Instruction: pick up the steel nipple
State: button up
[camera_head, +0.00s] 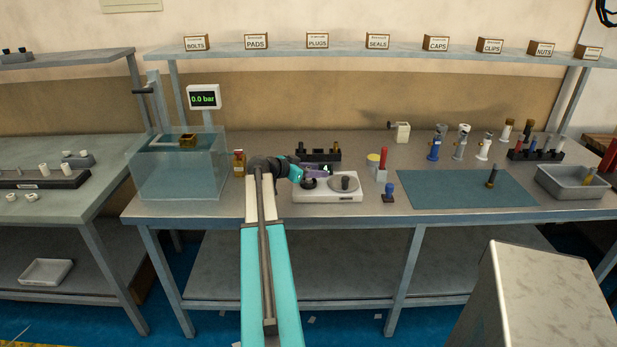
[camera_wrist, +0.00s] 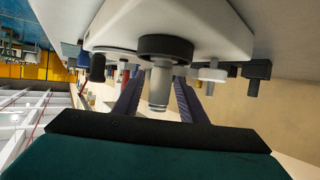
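The steel nipple (camera_wrist: 160,88) is a short bare-metal cylinder in the wrist view. It stands out of a black ring (camera_wrist: 165,47) on a white fixture. In the head view the white fixture (camera_head: 325,196) sits on the bench, with the black ring (camera_head: 309,184) at its left; the nipple cannot be made out there. My gripper (camera_head: 318,170) is over the fixture's back left part. In the wrist view its two purple fingers (camera_wrist: 158,85) are apart, one on each side of the nipple, with gaps showing. Whether the nipple lies fully between the fingertips is hard to tell.
A black rack (camera_head: 322,154) with fittings stands behind. A red-topped part (camera_head: 382,164) and a blue part (camera_head: 389,193) stand to the right. A water tank (camera_head: 180,178) is left. The teal mat (camera_head: 450,189) is mostly clear.

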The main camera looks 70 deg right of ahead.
jog(key=shift+c, duration=0.4)
grip_shut()
jog(key=shift+r, duration=0.15)
jog(key=shift+r+b, duration=0.6)
jog(key=shift+r, duration=0.8)
jog(key=shift+s+a+r, duration=0.1)
jog(key=shift+a+r, duration=0.1)
jog(key=shift+a, duration=0.15)
jog(key=s+a+r+b, duration=0.1)
jog(key=s+a+b, duration=0.1)
jog(key=a, duration=1.3)
jog(key=shift+s+r+b, duration=0.25)
jog(key=shift+s+b, duration=0.05)
jog(key=shift+b, duration=0.35)
